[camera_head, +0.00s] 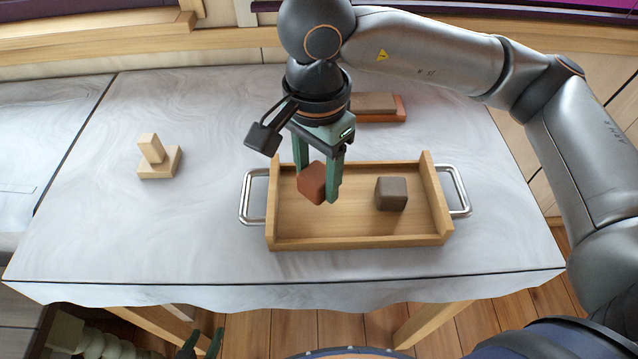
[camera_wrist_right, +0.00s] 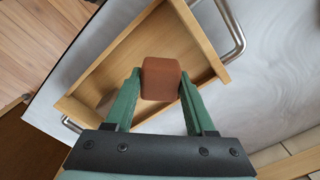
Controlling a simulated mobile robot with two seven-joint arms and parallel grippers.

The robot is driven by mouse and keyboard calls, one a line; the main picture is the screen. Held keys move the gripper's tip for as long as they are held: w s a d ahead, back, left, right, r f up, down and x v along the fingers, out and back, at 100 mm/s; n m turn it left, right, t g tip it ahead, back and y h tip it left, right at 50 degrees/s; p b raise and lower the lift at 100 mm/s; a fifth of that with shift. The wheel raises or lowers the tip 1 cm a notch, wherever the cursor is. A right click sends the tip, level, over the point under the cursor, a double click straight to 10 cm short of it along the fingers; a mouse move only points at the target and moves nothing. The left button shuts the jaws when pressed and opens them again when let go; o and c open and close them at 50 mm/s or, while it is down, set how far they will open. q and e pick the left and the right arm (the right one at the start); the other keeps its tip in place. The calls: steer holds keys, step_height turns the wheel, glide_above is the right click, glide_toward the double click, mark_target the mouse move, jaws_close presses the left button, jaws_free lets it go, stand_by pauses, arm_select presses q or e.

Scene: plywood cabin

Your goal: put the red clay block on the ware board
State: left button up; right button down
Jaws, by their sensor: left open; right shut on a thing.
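The red clay block (camera_head: 311,184) is held between the green fingers of my right gripper (camera_head: 318,190), which is shut on it. In the right wrist view the block (camera_wrist_right: 160,78) sits between the two fingertips. A wooden tray-like board with raised sides (camera_head: 350,241), apparently the ware board, lies on the table under the gripper. The block is over its left part; I cannot tell whether it touches the floor of the board. My left gripper (camera_head: 204,342) is open and empty at the bottom left, below the table's front edge.
A dark brown block (camera_head: 391,193) stands in the right part of the board. Metal handles (camera_head: 456,190) stick out at both ends. Pale wooden blocks (camera_head: 160,166) stand at the left. A grey-brown block on an orange slab (camera_head: 388,116) lies behind. The table's left middle is clear.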

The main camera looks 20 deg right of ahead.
mark_target(319, 180)
steer(key=f, duration=0.3)
steer(key=shift+w+d+f, duration=0.2)
steer(key=shift+w+d, duration=0.05)
steer(key=shift+f, duration=0.15)
steer(key=shift+f, duration=0.25)
steer(key=shift+c, duration=1.2)
jaws_free()
steer(key=shift+r, duration=0.1)
steer(key=shift+r, duration=0.1)
steer(key=shift+r+p, duration=0.25)
steer(key=shift+p, duration=0.15)
step_height(319, 180, up, 12)
steer(key=shift+f+b, duration=0.15)
steer(key=shift+b, duration=0.15)
